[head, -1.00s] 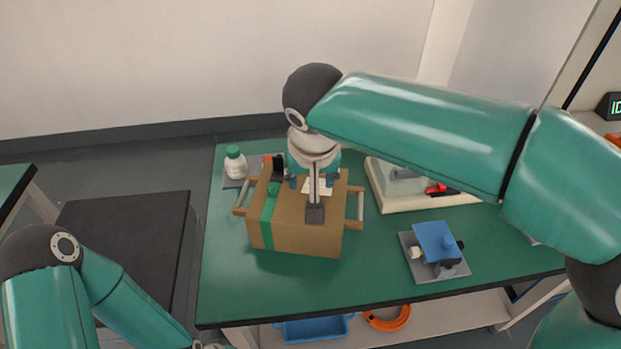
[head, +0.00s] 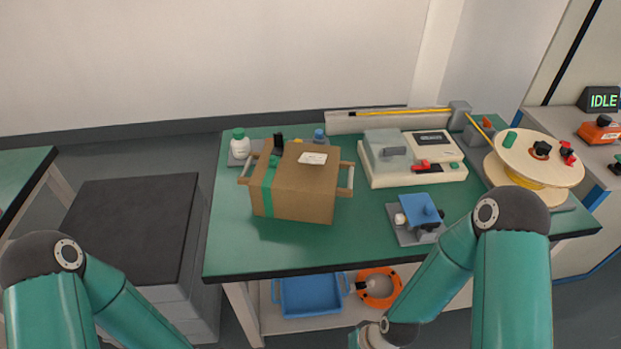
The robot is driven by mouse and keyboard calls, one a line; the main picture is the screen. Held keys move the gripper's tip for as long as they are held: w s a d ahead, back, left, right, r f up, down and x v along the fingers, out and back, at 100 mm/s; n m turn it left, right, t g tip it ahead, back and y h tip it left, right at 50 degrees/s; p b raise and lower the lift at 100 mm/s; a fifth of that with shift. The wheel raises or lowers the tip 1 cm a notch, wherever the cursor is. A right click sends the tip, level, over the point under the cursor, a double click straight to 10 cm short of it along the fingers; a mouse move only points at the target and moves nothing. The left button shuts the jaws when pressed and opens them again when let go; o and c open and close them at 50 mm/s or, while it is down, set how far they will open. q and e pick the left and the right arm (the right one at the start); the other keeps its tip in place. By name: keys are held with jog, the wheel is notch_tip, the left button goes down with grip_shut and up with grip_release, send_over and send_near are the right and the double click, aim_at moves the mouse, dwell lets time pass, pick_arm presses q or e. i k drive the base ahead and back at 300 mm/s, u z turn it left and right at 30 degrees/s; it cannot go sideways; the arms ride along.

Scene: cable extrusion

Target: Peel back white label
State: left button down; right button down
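The white label (head: 312,158) lies on the top of a brown cardboard box (head: 305,206), toward its back right. It looks flat at this size, but I cannot tell whether an edge is lifted. The box has a green tape strip (head: 262,195) down its left part and a handle on each side. It stands on the green table (head: 300,250). Nothing of mine touches the box.
A white bottle (head: 240,147) stands behind the box on the left. A beige machine (head: 412,160), a blue-topped fixture (head: 421,211) and a spool (head: 537,160) stand to the right. A blue bin (head: 309,296) and an orange coil (head: 378,287) sit on the lower shelf.

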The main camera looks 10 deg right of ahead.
aim_at(320, 159)
jog(key=z, duration=0.75)
jog(key=k, duration=1.15)
jog(key=u, duration=0.65)
jog(key=i, duration=1)
jog(key=u, duration=0.05)
